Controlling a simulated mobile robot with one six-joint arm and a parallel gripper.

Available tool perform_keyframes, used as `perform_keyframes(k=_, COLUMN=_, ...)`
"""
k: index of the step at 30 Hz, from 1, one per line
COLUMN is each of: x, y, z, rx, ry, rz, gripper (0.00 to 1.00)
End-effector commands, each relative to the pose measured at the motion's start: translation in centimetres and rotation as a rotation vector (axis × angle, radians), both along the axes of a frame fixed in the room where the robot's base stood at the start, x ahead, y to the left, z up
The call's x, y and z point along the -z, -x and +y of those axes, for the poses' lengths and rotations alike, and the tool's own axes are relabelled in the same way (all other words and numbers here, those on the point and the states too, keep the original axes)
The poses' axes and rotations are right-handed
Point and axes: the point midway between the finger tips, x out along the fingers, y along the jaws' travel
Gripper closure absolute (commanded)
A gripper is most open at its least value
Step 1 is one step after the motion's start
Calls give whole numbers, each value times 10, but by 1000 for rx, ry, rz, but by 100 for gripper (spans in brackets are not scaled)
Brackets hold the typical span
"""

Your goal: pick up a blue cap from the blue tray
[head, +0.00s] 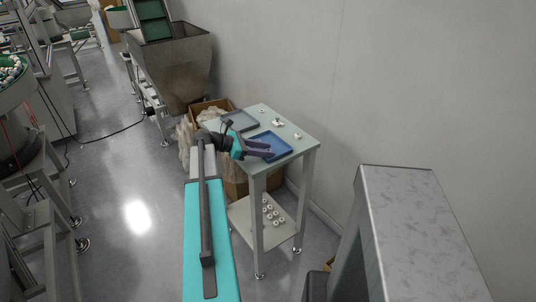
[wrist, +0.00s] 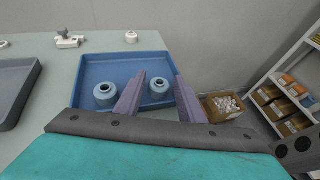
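The blue tray (wrist: 105,66) lies on the table and also shows in the head view (head: 281,150). My gripper (wrist: 160,77) is open, with two purple fingers reaching over the tray. No contact with either cap is visible. In the head view my gripper (head: 261,150) is over the tray, and the caps cannot be made out there.
A grey tray (wrist: 12,99) lies left of the blue one. Small white parts (wrist: 68,41) sit behind the trays, with a white cap (wrist: 131,37) close to the blue tray's back edge. The table (head: 306,141) stands near the wall. A cardboard box (wrist: 224,107) and shelving are beyond its right edge.

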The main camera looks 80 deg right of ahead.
Motion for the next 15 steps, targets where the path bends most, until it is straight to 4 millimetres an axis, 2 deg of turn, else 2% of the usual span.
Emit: perform_keyframes(k=15, x=0, y=0, z=0, rx=0, ry=0, rz=0, gripper=66)
